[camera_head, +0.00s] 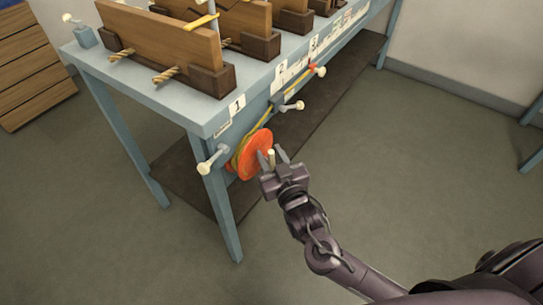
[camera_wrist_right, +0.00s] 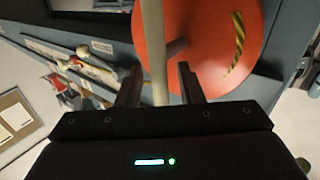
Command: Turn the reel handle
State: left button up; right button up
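An orange reel (camera_head: 253,155) is mounted on the side of the blue-grey table, near its front leg. A pale handle peg (camera_head: 271,158) sticks out from the reel's face. My right gripper (camera_head: 275,157) is at the reel with its fingers apart, one on each side of the peg. In the right wrist view the pale handle (camera_wrist_right: 155,50) runs between the two open fingers (camera_wrist_right: 160,85), with a gap to the right finger. The orange reel (camera_wrist_right: 215,35) fills the background there. I cannot tell whether the left finger touches the handle. My left gripper is not in view.
The blue-grey table (camera_head: 150,85) carries wooden boards (camera_head: 165,35) in dark holders and has numbered labels. Pale-tipped pegs (camera_head: 207,165) stick out along its side, with yellow rope between the reel and a farther peg. A dark lower shelf (camera_head: 185,180) lies beneath. The floor to the right is clear.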

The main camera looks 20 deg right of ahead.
grip_shut()
jog(key=shift+f, duration=0.1)
jog(key=shift+s+a+f+n+t, duration=0.1)
jog(key=shift+s+a+n+t, duration=0.1)
jog(key=shift+n+t, duration=0.6)
jog(key=n, duration=0.1)
jog(key=n+t+y+b, duration=0.1)
jog(key=n, duration=0.2)
jog(key=shift+s+a+f+y, duration=0.2)
jog(key=shift+a+y, duration=0.1)
jog(key=shift+y, duration=0.1)
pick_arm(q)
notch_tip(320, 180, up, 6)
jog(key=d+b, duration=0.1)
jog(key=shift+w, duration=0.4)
pick_arm(e)
jog(key=shift+s+a+n+t+y, duration=0.15)
jog(key=shift+n+t+y, duration=0.5)
jog(key=shift+n, duration=0.85)
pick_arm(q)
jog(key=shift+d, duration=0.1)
